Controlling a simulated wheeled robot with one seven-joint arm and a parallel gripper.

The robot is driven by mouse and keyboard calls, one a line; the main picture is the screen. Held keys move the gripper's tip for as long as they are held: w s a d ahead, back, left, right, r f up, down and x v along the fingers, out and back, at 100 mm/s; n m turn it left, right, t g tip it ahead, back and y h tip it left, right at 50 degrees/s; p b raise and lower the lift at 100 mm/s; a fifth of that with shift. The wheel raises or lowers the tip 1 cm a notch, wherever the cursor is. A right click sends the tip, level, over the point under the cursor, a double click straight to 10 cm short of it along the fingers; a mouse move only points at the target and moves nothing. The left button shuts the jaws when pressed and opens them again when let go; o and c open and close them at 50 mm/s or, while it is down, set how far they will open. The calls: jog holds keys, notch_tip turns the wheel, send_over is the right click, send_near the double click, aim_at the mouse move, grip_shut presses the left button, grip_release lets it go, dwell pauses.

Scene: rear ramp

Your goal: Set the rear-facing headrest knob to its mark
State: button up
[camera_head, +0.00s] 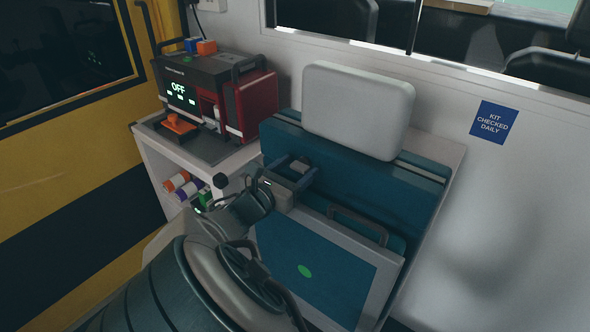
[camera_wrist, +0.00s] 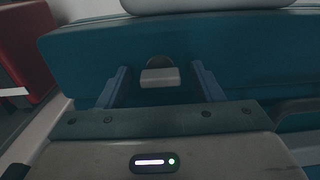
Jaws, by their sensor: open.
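The knob (camera_wrist: 160,77) is a small grey block in front of a dark rounded base on the teal seat back (camera_wrist: 250,50). In the wrist view it sits between the two blue fingers of my gripper (camera_wrist: 160,70), with a clear gap on each side. My gripper is open and is not touching the knob in that view. In the head view my gripper (camera_head: 299,168) is at the seat back (camera_head: 375,190), below the pale grey headrest (camera_head: 358,110). I cannot make out a mark by the knob.
A red and black device (camera_head: 215,90) reading OFF stands on a white cabinet (camera_head: 160,155) to the left. A blue sign (camera_head: 494,122) is on the right wall.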

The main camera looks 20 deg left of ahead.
jog(key=c, duration=1)
